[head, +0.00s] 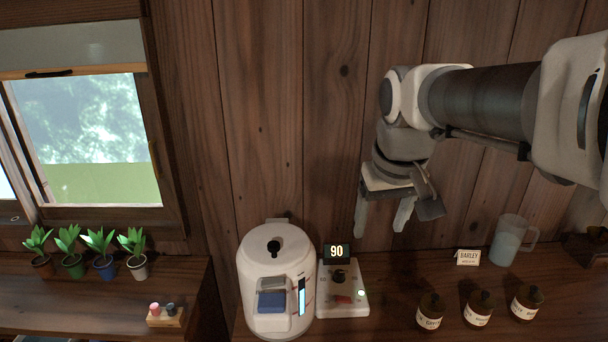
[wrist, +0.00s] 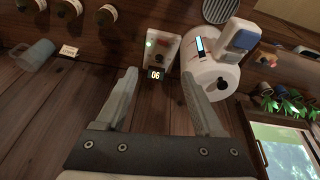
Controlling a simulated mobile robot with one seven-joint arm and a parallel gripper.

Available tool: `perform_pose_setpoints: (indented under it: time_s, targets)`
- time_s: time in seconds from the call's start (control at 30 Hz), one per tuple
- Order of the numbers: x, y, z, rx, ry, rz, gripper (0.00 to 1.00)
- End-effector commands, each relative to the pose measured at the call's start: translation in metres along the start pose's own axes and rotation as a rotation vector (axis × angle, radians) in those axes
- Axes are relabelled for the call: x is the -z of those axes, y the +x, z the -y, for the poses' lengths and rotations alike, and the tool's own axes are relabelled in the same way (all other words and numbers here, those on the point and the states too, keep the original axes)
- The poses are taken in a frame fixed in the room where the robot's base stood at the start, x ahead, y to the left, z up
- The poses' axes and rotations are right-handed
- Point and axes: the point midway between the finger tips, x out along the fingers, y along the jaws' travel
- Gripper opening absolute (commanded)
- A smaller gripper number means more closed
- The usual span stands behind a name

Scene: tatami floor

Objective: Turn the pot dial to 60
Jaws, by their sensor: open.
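The white pot (head: 270,262) stands on the counter with a black knob on its lid and a blue button on its front. Right beside it is a white control box (head: 352,306) with a dark round dial (head: 340,276), a red mark and a lit green lamp. A small display (head: 336,252) behind the dial reads 90. My gripper (head: 382,228) is open and empty, above and to the right of the box, apart from the dial. In the wrist view, my gripper (wrist: 160,76) frames the upside-down display (wrist: 156,75), and the dial (wrist: 159,60) shows just beyond.
Several brown labelled jars (head: 477,308) stand at the front right. A BARLEY card (head: 467,257) and a clear jug (head: 510,238) are behind them. Several potted plants (head: 101,242) and a small block with two pegs (head: 165,315) are on the left shelf. A wooden wall rises behind.

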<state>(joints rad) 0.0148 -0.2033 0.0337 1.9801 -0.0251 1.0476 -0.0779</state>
Motion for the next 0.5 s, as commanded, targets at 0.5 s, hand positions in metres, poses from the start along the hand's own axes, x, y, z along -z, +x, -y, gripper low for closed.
perform_pose_setpoints:
  time_s: [0.5]
  targets:
    - [0.117, 0.095, -0.008, 0.027, -0.087, 0.158, 0.7]
